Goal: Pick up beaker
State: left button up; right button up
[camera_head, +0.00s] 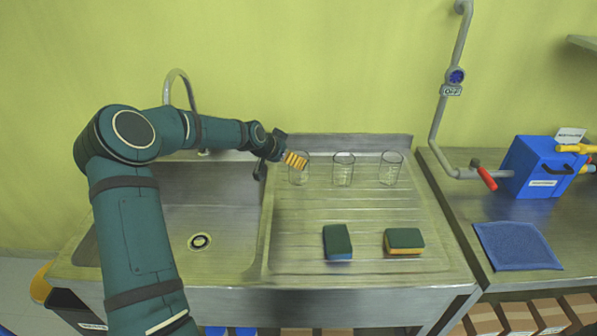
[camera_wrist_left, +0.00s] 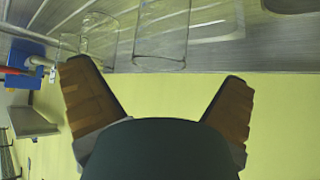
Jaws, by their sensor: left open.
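Three clear glass beakers stand upright in a row at the back of the ribbed steel drainboard: the left beaker (camera_head: 299,176), the middle beaker (camera_head: 343,171) and the right beaker (camera_head: 390,169). My left gripper (camera_head: 296,160) comes in from the left at the left beaker's upper part and partly covers it. In the left wrist view, which is turned upside down, the gripper (camera_wrist_left: 155,85) is open with tan fingers spread. One beaker (camera_wrist_left: 161,38) shows ahead between the fingers, not gripped, and another beaker (camera_wrist_left: 97,38) lies left of it. My right gripper is not in view.
A sink basin (camera_head: 200,210) with a curved faucet (camera_head: 178,88) is at left. Two sponges lie on the drainboard, one upright in view (camera_head: 338,242), one sideways (camera_head: 404,241). A blue machine (camera_head: 541,167), blue mat (camera_head: 517,246) and grey pipe (camera_head: 440,118) are at right. The drainboard's middle is clear.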

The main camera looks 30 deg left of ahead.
pick_arm(q)
jog(key=shift+w+r+x, duration=0.15)
jog(key=shift+x, duration=1.45)
jog(key=shift+w+r+x, duration=0.15)
jog(key=shift+x, duration=1.4)
jog(key=c, duration=1.2)
jog(key=shift+o, duration=0.2)
